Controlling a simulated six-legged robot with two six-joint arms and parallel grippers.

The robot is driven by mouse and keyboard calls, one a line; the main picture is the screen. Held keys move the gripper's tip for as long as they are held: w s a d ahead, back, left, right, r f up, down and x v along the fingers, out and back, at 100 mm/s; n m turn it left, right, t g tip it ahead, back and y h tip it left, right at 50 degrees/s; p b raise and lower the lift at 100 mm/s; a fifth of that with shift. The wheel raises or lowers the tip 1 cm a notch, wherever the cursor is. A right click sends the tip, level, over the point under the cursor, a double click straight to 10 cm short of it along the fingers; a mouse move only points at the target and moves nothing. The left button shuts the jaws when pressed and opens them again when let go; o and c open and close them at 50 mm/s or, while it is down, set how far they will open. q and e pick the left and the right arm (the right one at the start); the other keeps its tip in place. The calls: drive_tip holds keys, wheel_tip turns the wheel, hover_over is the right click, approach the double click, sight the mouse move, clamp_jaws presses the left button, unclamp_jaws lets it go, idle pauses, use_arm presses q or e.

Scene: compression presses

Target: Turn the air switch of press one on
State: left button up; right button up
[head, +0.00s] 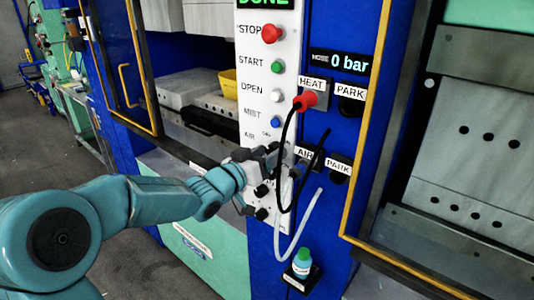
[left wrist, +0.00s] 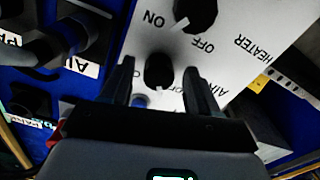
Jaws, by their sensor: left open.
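The air switch (left wrist: 160,70) of the press is a black rotary knob on a white control panel (head: 270,60), with a partly hidden AIR label beside it. In the left wrist view it appears between the two fingers of my left gripper (left wrist: 159,68), which are apart on either side of it. I cannot tell whether they touch it. In the head view my left gripper (head: 268,164) is at the lower panel, just below the AIR label, and hides the switch. The heater knob (left wrist: 195,14), marked ON and OFF, is next to it. My right gripper is not in view.
A red HEAT plug (head: 305,101) has a black cable looping close to my gripper. The pressure display (head: 340,62) reads 0 bar. A red STOP button (head: 271,34) is higher on the panel. A small green-capped bottle (head: 302,262) stands below. Yellow-framed doors flank the panel.

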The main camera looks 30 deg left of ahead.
use_arm(q)
drive_tip(key=shift+c, duration=0.2)
drive_tip(key=shift+w+d, duration=0.1)
drive_tip(key=c, duration=1)
drive_tip(key=shift+a+m+b, duration=0.2)
drive_tip(key=shift+m+b, duration=4.75)
drive_tip(key=shift+m, duration=1.05)
drive_tip(key=o, duration=1)
drive_tip(key=shift+o, duration=0.2)
